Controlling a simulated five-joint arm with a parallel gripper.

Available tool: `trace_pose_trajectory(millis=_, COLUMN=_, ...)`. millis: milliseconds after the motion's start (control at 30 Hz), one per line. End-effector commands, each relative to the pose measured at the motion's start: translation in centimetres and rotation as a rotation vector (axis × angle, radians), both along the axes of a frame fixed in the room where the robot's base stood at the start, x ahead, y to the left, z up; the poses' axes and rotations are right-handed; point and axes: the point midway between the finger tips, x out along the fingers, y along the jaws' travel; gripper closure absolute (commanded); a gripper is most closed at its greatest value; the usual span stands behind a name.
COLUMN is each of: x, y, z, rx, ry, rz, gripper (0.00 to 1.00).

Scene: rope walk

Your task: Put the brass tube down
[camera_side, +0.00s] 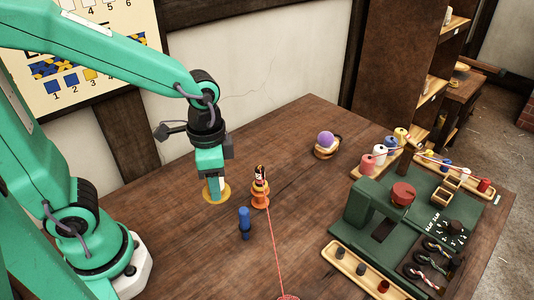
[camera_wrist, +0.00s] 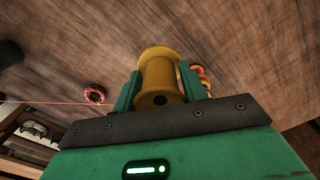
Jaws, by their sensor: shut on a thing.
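The brass tube (camera_side: 221,196) has a wide flange and shows under my gripper (camera_side: 213,188) in the side view. In the wrist view the brass tube (camera_wrist: 158,72) sits between the two green jaws of my gripper (camera_wrist: 160,90), which are shut on it from both sides. Its near end with a dark hole faces the wrist camera. In the side view the flange is low, at or very near the wooden table (camera_side: 215,245); I cannot tell whether it touches. My jaws hide much of the tube's body there.
An orange stand with a patterned figure (camera_side: 260,188) is close to the right, with a red cord running forward from it. A blue peg (camera_side: 244,222) stands in front. A purple ball (camera_side: 326,139) sits behind. A green machine (camera_side: 372,218) and spools fill the right side.

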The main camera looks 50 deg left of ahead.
Motion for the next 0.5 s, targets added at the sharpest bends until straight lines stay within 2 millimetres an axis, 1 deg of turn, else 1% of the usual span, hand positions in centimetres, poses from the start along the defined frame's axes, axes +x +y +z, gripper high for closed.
trace_pose_trajectory(millis=133, x=0.04, y=0.00, z=-0.75, rx=-0.001, ry=-0.001, rz=0.000, gripper=0.87)
trace_pose_trajectory(millis=367, x=0.07, y=0.09, z=-0.92, rx=-0.001, ry=-0.001, rz=0.001, gripper=0.87)
trace_pose_trajectory(millis=500, x=0.32, y=0.62, z=-1.27, rx=0.000, ry=0.000, rz=0.002, gripper=0.87)
